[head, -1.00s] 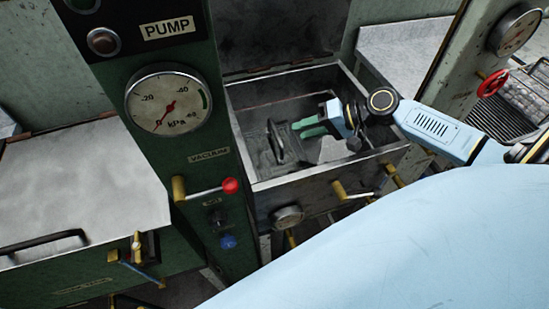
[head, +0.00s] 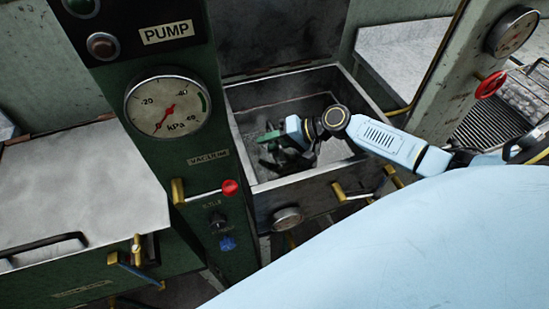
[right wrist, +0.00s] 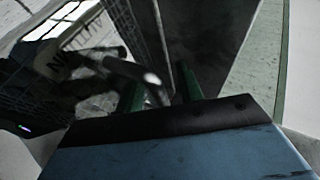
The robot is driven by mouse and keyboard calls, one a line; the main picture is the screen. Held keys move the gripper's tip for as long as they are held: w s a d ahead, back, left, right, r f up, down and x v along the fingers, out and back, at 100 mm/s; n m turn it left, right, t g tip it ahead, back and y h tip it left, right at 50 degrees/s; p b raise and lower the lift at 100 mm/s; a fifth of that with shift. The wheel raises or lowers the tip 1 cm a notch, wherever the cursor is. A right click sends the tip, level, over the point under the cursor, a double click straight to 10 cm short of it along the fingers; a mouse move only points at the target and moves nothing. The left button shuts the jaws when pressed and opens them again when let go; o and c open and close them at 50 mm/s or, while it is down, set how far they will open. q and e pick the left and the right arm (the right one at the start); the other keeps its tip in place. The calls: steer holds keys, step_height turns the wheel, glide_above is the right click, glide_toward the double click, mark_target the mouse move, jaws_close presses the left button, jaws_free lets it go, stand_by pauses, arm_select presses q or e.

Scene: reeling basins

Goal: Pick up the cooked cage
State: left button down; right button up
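The cooked cage shows in the right wrist view as dark wire mesh (right wrist: 125,28) with a dark bar-like handle (right wrist: 137,72). In the head view, its dark handle (head: 269,150) is partly behind my right gripper, inside the open metal basin (head: 325,178). My right gripper (head: 272,138) reaches into the basin from the right, at the handle. In the right wrist view, its two green fingers (right wrist: 160,90) stand apart, with the handle's end between them. I cannot tell whether they touch it. My left gripper is not in view.
The basin's raised lid (head: 290,40) stands behind it. A green pump panel with a vacuum gauge (head: 168,105) and red-knobbed lever (head: 229,187) rises to the left. A closed basin cover (head: 75,190) lies further left. A grey worktop (head: 400,55) is behind right.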

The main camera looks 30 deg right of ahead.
steer(key=shift+c, duration=0.5)
jaws_close()
stand_by(0.8)
